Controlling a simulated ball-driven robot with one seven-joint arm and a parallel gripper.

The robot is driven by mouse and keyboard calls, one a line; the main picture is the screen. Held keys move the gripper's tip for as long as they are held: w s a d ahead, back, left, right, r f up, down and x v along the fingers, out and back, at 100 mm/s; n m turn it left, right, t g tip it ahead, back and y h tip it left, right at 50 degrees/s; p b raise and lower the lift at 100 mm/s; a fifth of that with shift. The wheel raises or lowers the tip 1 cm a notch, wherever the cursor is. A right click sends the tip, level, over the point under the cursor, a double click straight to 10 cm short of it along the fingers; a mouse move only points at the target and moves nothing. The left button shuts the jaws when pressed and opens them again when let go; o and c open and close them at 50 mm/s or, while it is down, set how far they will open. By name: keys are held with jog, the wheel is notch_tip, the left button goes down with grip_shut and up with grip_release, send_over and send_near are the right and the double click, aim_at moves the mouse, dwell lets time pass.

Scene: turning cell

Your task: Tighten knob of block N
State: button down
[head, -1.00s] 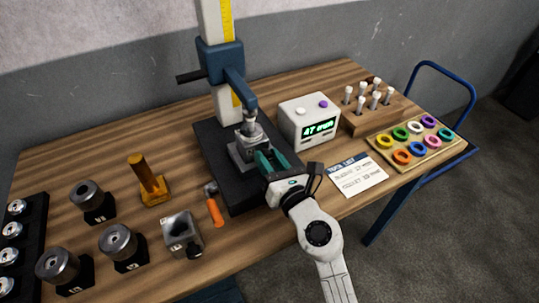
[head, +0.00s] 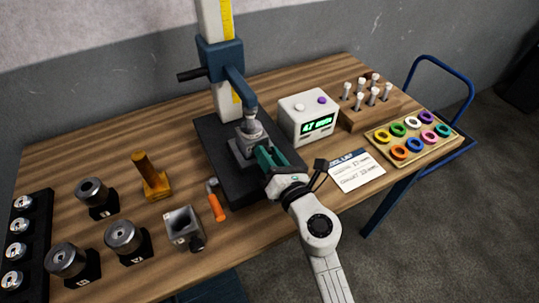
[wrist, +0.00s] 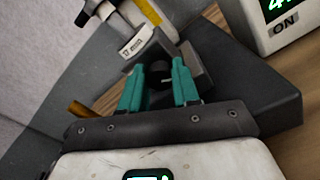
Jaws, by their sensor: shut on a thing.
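My gripper (head: 267,158) has teal fingers and is at the grey metal block (head: 240,147) on the black base under the press head. In the wrist view, the gripper (wrist: 158,76) has its fingers on either side of a dark round knob (wrist: 158,68) on the front of that block (wrist: 188,60), and it is shut on the knob. The block's letter is not readable. A second grey block (head: 182,226) with a black knob (head: 198,243) stands at the front of the table, apart from my gripper.
The black base (head: 222,180) carries a blue-armed press column (head: 222,55). A display box (head: 308,117) stands to the right. An orange-handled tool (head: 216,207), an amber post (head: 150,178) and several round pieces on black stands (head: 123,236) lie left. A ring tray (head: 410,150) is at right.

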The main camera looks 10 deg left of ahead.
jog(key=c, duration=0.8)
grip_release()
jog(key=shift+d+f, duration=0.1)
jog(key=shift+f, duration=0.05)
